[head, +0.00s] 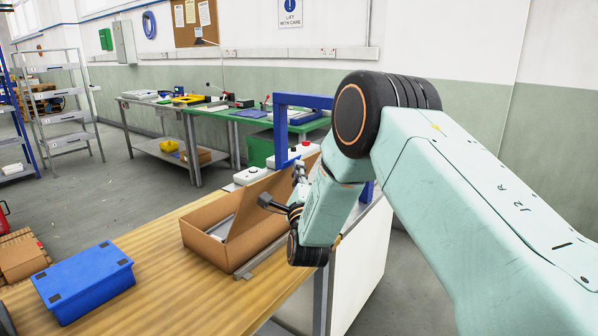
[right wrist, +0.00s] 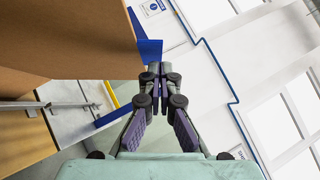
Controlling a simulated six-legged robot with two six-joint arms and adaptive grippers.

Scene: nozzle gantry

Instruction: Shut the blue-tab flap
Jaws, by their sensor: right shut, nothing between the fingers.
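An open cardboard box (head: 212,247) stands on the wooden bench. One large flap (head: 262,204) stands up steeply from it, leaning right at the top. I cannot make out a blue tab on it in the head view. In the right wrist view a brown cardboard panel (right wrist: 70,38) fills the upper left, and a blue piece (right wrist: 149,50) shows at its right edge; I cannot tell whether it is a tab or something behind. My right gripper (head: 268,202) is shut and empty close to the flap; contact is unclear. Its fingertips (right wrist: 156,84) also show in the wrist view. My left gripper is not in view.
A blue gantry frame (head: 302,100) and white units with red buttons (head: 304,150) stand behind the box. A blue lidded box (head: 84,281) sits at the left front of the wooden bench (head: 170,290). Bench space between the two boxes is clear.

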